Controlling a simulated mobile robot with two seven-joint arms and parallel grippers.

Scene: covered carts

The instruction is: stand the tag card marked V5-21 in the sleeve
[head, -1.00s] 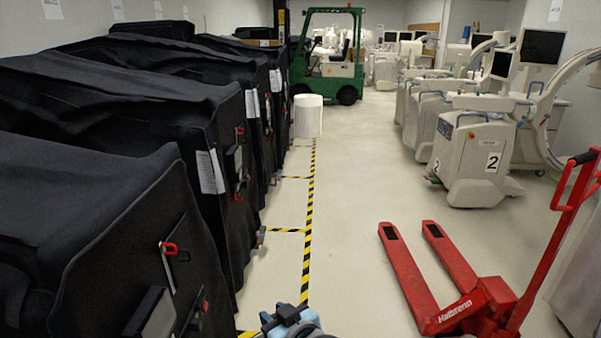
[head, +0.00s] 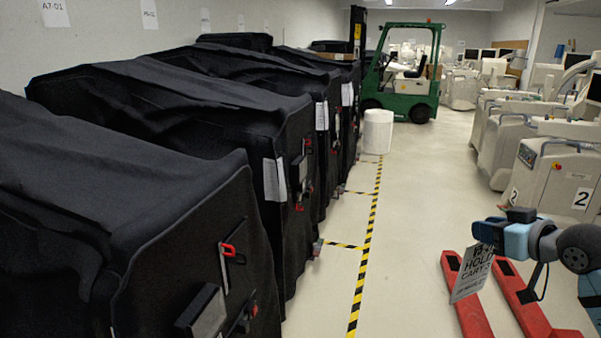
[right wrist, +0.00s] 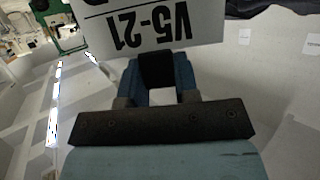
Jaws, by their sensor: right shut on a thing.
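The tag card (head: 472,272) is white with dark print and hangs tilted from my right gripper (head: 486,234) at the right of the head view. In the right wrist view the card (right wrist: 150,30) shows V5-21 upside down, and the right gripper (right wrist: 157,70) is shut on its edge. The card is in the air, clear of the covered carts. I cannot tell for certain which thing is the sleeve; a grey flat panel (head: 207,316) is on the front of the nearest black-covered cart (head: 130,200). My left gripper is not in view.
Several black-covered carts line the left wall, some with white sheets (head: 274,180) and red-handled parts on their fronts. A red pallet jack (head: 470,305) lies behind the card. Yellow-black tape (head: 366,255) marks the floor. A green forklift (head: 405,80) stands far back.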

